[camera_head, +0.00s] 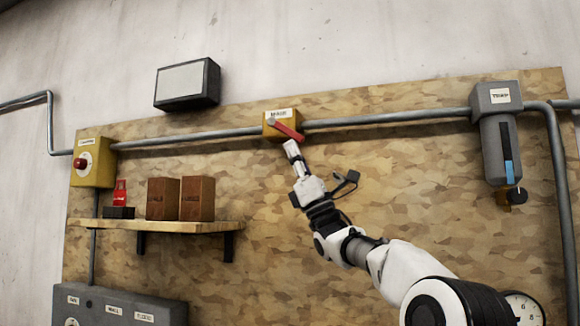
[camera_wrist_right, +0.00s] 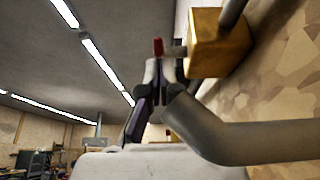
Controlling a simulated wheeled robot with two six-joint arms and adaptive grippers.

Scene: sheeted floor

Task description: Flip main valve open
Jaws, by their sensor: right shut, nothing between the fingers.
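The main valve is a yellow block (camera_head: 270,132) with a white label, set in the grey pipe on the wood panel. Its red handle (camera_head: 287,130) slants from upper left down to the right across the block. In the right wrist view the yellow block (camera_wrist_right: 222,42) is at the upper right and the red handle (camera_wrist_right: 158,46) shows end-on just past my fingertips. My right gripper (camera_head: 290,146) is shut and empty, just below the handle. I cannot tell whether it touches the handle. My left gripper is not in view.
A grey filter unit (camera_head: 496,140) hangs at the right. A yellow box with a red button (camera_head: 92,163) is at the left, above a wooden shelf (camera_head: 160,226) with two brown boxes (camera_head: 180,199). A dark-framed panel (camera_head: 187,84) is above the pipe. The panel below the valve is clear.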

